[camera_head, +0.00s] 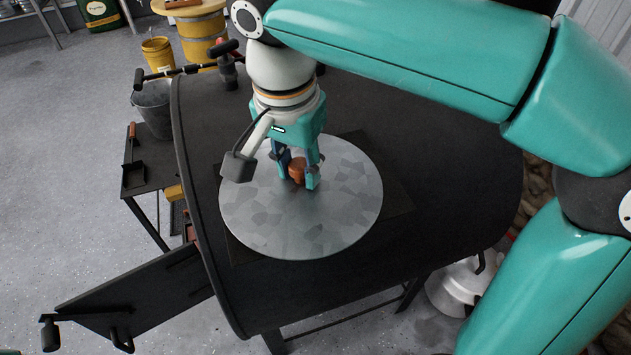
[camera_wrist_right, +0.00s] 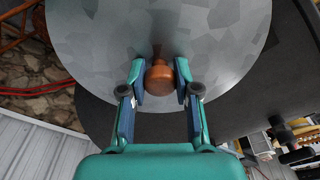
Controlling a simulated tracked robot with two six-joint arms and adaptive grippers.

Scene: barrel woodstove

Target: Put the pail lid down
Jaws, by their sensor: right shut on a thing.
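The pail lid (camera_head: 340,215) is a round, mottled grey metal disc with a brown wooden knob (camera_head: 297,170) at its middle. I cannot tell whether the lid touches the plate. My right gripper (camera_head: 298,182) points down at the lid's middle, shut on the knob. In the right wrist view the knob (camera_wrist_right: 159,78) sits between the two fingers, and the lid (camera_wrist_right: 220,40) spreads beyond them. My left gripper is not in view.
The stove door (camera_head: 140,295) hangs open at lower left. A small side table (camera_head: 150,172) at left holds a grey pail (camera_head: 153,108) and a shovel (camera_head: 133,160). A silvery pot (camera_head: 460,285) is below right.

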